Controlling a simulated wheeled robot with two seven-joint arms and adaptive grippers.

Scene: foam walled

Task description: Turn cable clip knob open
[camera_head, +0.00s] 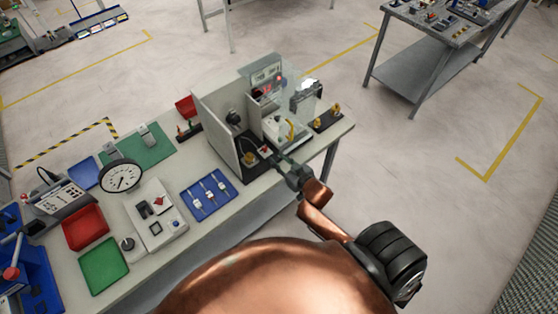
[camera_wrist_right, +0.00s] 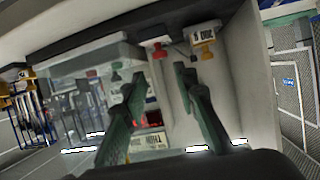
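A yellow knob on a black base (camera_head: 250,159) sits low inside the grey-walled booth on the bench, with a small red knob (camera_head: 265,150) beside it. In the right wrist view the picture is tilted, and the red knob (camera_wrist_right: 158,50) and yellow knob (camera_wrist_right: 206,53) show near the top by white labels. I cannot tell which one is the cable clip knob. My right gripper (camera_head: 274,157) reaches into the booth's open front, close to the knobs. Its green fingers (camera_wrist_right: 160,95) are apart, with nothing held between them. My left gripper is out of view.
The booth's side wall (camera_head: 217,135) stands left of the gripper, and a clear panelled fixture (camera_head: 285,125) stands just behind it. Two more yellow knobs on a black plate (camera_head: 326,119) are to the right. A blue tray (camera_head: 208,194) lies left on the bench.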

